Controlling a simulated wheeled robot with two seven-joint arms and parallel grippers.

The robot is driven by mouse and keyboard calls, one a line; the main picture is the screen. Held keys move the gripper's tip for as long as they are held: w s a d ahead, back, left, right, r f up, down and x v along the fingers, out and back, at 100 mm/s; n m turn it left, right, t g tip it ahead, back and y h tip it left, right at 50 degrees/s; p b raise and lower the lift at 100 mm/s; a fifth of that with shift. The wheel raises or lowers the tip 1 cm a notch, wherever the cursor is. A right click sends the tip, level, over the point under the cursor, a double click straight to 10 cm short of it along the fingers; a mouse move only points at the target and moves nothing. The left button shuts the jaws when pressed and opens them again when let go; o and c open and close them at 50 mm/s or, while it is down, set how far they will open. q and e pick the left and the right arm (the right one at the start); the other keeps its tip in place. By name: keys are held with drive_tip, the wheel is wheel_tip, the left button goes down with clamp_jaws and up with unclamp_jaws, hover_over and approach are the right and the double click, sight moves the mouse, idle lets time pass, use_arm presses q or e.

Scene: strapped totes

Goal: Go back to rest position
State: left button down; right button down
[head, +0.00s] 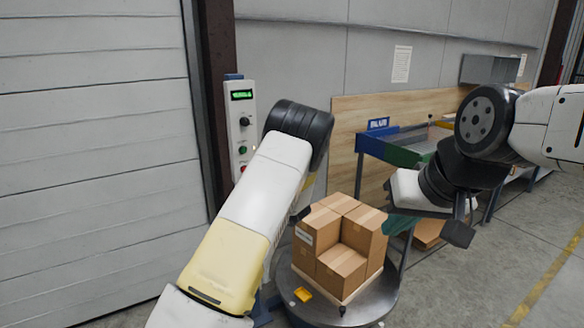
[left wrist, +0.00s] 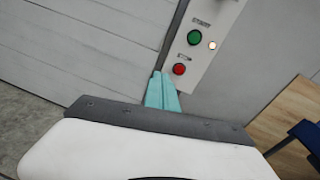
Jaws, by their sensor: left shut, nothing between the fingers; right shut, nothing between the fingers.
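My left gripper (left wrist: 162,92) shows in the left wrist view as two teal fingers closed together, with nothing between them. The fingertips appear just left of the red button on the grey control panel (left wrist: 207,45); I cannot tell the gap. In the head view my left arm rises from the bottom and bends at a dark elbow, and its gripper is mostly hidden behind the arm. My right arm comes in from the right, bent.
The cartons stand on a small pallet on a round turntable (head: 375,303). The control panel (head: 242,125) with a lit green display stands beside a dark post and the shutter wall. A table with a blue sign (head: 378,123) is behind.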

use_arm(q)
drive_tip(key=s+a+r+n+g+h, duration=0.1)
drive_tip(key=s+a+r+n+g, duration=0.2)
drive_tip(key=s+n, duration=0.3)
drive_tip(key=s+a+r+n+g+h, duration=0.1)
drive_tip(key=s+a+r+n+g, duration=0.2)
drive_tip(key=s, duration=0.5)
drive_tip(key=s+a+r+n+g+h, duration=0.1)
drive_tip(key=s+a+r+n+g, duration=0.1)
drive_tip(key=s+a+n+g, duration=0.35)
drive_tip(key=s+d+r+n+t+h, duration=0.1)
drive_tip(key=s+d+r+n+h, duration=0.1)
drive_tip(key=s+d, duration=0.4)
drive_tip(key=s+d+r+n+t+h, duration=0.2)
drive_tip(key=s+d+n+h, duration=0.3)
drive_tip(key=s, duration=0.6)
drive_tip(key=s+d+r+n+t+h, duration=0.1)
drive_tip(key=s+d+r+n+h, duration=0.2)
drive_tip(key=s+d, duration=0.3)
drive_tip(key=shift+s+d+r+n+h, duration=0.35)
drive_tip(key=shift+s+r+n, duration=0.25)
drive_tip(key=shift+s, duration=0.55)
